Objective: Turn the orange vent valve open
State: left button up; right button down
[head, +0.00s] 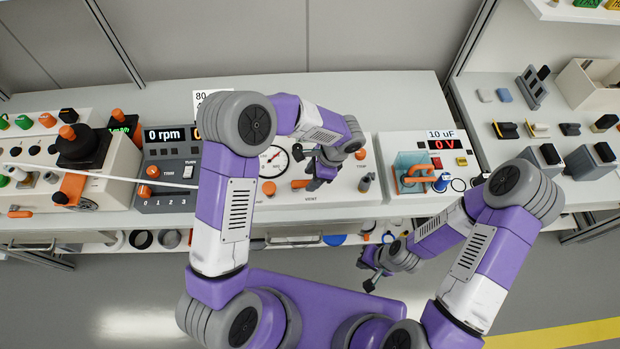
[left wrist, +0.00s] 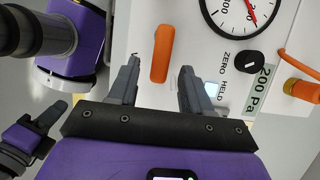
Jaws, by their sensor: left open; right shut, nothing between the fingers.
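The orange vent valve (head: 300,184) is a short lever on the white panel, just above the VENT label. In the left wrist view its rounded handle (left wrist: 162,50) points up and down the picture. My left gripper (head: 316,184) is over the panel, just right of the lever in the head view. In the left wrist view its open fingers (left wrist: 160,68) stand on either side of the handle's lower end, with a gap on both sides. I cannot tell how deep they reach. My right gripper (head: 369,280) is shut and empty, in front of the bench.
A round gauge (head: 272,162) is left of my left gripper. The wrist view shows a black ZERO knob (left wrist: 249,63) and another orange part (left wrist: 303,92). A capacitor unit (head: 430,150) stands to the right, an rpm unit (head: 170,170) to the left.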

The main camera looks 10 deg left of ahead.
pick_arm(q)
jog(key=shift+x, duration=0.95)
grip_shut()
